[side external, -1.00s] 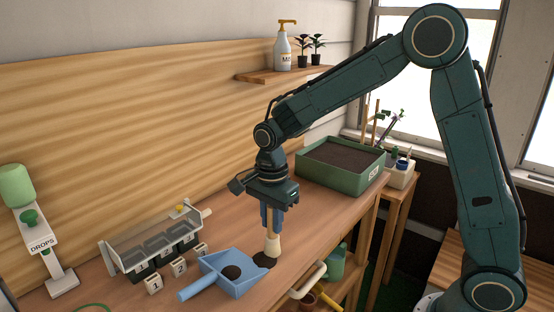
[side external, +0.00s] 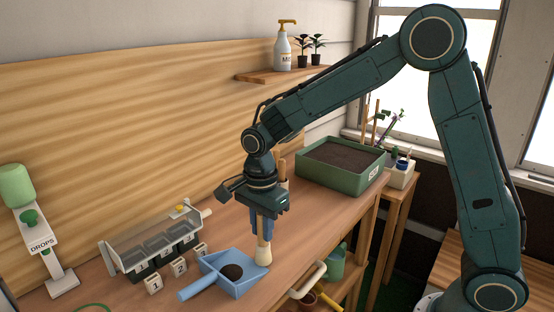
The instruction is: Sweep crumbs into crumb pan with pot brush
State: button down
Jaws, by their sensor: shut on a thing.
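The blue crumb pan (side external: 245,286) lies on the bench near its front edge, its handle pointing to the lower left. A dark heap of crumbs (side external: 231,272) lies in the pan. My gripper (side external: 264,226) points down and is shut on the pot brush, whose pale bristle end (side external: 263,256) stands at the pan's right edge. The brush is roughly upright, and its handle shows behind my gripper. I see no crumbs on the bench right of the brush; any behind the bristles are hidden.
A clear-lidded tray (side external: 155,243) with numbered blocks (side external: 179,267) stands left of the pan. A DROPS dispenser (side external: 42,240) is at far left. A green soil box (side external: 340,167) sits at the back right. The bench between box and brush is clear.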

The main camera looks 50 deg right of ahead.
jog(key=shift+r, duration=0.1)
jog(key=shift+d+r, duration=0.25)
jog(key=shift+r, duration=1)
jog(key=shift+d+r, duration=0.25)
jog(key=shift+r, duration=0.95)
jog(key=shift+w+d, duration=0.1)
jog(key=w+d+f+n, duration=0.1)
jog(key=w+d+n, duration=0.4)
jog(key=n, duration=0.9)
jog(key=shift+w+d+f+n, duration=0.25)
jog(key=shift+d+f+n, duration=0.1)
jog(key=shift+d, duration=0.45)
